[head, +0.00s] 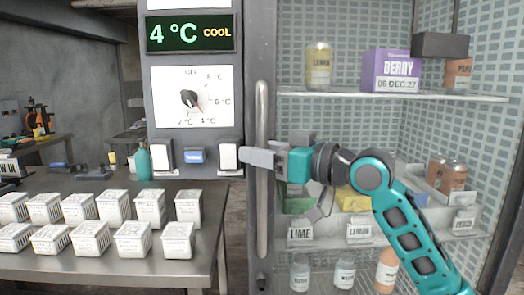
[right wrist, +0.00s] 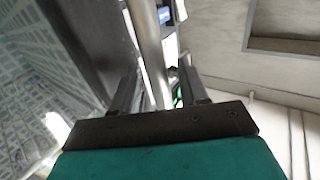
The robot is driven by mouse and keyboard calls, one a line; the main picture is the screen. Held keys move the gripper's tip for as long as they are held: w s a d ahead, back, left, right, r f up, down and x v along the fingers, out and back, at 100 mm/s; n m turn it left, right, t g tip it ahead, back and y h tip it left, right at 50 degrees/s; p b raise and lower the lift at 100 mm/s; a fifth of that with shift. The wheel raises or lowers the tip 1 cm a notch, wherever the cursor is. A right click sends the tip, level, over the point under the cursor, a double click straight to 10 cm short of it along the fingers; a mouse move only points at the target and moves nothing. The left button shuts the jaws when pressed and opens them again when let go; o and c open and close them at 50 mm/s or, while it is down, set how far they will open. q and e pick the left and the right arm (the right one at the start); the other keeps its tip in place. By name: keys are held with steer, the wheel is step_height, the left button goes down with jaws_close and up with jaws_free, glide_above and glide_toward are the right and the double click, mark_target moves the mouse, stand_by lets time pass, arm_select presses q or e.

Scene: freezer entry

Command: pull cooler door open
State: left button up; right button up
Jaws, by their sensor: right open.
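The cooler door's handle (head: 262,110) is a long vertical metal bar beside the control panel in the head view. It also shows as a pale bar in the right wrist view (right wrist: 146,35). The cooler door (head: 283,25) shows the stocked shelves behind it, and I see no clear gap at its handle edge. My right gripper (head: 258,158) reaches in from the right at mid-height of the handle. Its fingers are open, and in the right wrist view the bar runs between them; contact cannot be told. My left gripper is not in view.
The control panel (head: 161,85) with a dial and a green 4 °C display (head: 190,34) stands just left of the handle. A metal table (head: 120,262) with several white boxes is at the lower left. Bottles and a purple box (head: 391,70) sit on the cooler shelves.

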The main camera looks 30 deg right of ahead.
steer(key=shift+c, duration=0.3)
jaws_close()
steer(key=shift+s, duration=0.1)
